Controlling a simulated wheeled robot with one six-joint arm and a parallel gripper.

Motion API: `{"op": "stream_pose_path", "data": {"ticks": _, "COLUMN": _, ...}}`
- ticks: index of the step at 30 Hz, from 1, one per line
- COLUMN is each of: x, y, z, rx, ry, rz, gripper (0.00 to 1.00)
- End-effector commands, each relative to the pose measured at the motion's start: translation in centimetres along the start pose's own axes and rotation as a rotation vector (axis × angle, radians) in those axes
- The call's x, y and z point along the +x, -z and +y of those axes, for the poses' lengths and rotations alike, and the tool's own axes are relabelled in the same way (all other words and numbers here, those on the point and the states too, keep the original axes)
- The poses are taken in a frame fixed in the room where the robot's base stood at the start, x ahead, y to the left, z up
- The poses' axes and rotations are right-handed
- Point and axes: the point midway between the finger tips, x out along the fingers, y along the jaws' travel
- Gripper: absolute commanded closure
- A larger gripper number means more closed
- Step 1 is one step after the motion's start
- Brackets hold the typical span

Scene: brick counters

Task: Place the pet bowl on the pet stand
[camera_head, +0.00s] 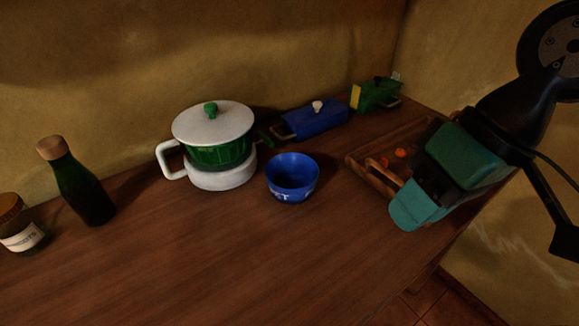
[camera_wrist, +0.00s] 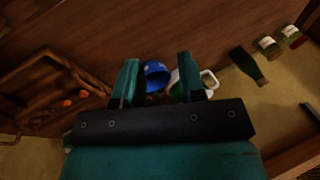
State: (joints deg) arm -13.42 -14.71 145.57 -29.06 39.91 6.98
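The pet bowl (camera_head: 292,190) is deep blue with white lettering on its front and stands upright on the wooden counter, open side up and dark inside. My gripper (camera_head: 408,208) is teal and hangs to the right of the bowl, apart from it. In the wrist view my gripper (camera_wrist: 158,60) has its two fingers spread with nothing held. The bowl (camera_wrist: 157,72) shows in the gap between them, farther off. No thing is clearly recognisable as the pet stand. A white round base (camera_head: 222,176) stands left of the bowl, under a green pot (camera_head: 217,152).
The pot's white-lidded top is close to the bowl. Blue (camera_head: 315,119) and green (camera_head: 375,94) lidded boxes stand behind. A wooden tray (camera_head: 362,172) with orange pieces lies beside my gripper. A green bottle (camera_head: 80,188) and jar (camera_head: 20,232) stand left. The front counter is clear.

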Motion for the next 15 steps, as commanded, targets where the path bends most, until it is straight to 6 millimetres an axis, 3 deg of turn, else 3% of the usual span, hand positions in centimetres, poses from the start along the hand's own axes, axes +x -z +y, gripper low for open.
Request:
{"op": "stream_pose_path", "data": {"ticks": 5, "x": 0.7, "y": 5.2, "z": 1.4, "rx": 0.535, "ry": 0.109, "rz": 0.012, "gripper": 0.63}}
{"op": "stream_pose_path", "data": {"ticks": 9, "x": 1.9, "y": 9.6, "z": 3.5, "rx": 1.059, "ry": 0.235, "rz": -0.003, "gripper": 0.63}}
{"op": "stream_pose_path", "data": {"ticks": 15, "x": 3.6, "y": 13.5, "z": 6.8, "rx": 1.647, "ry": 0.395, "rz": -0.069, "gripper": 0.63}}
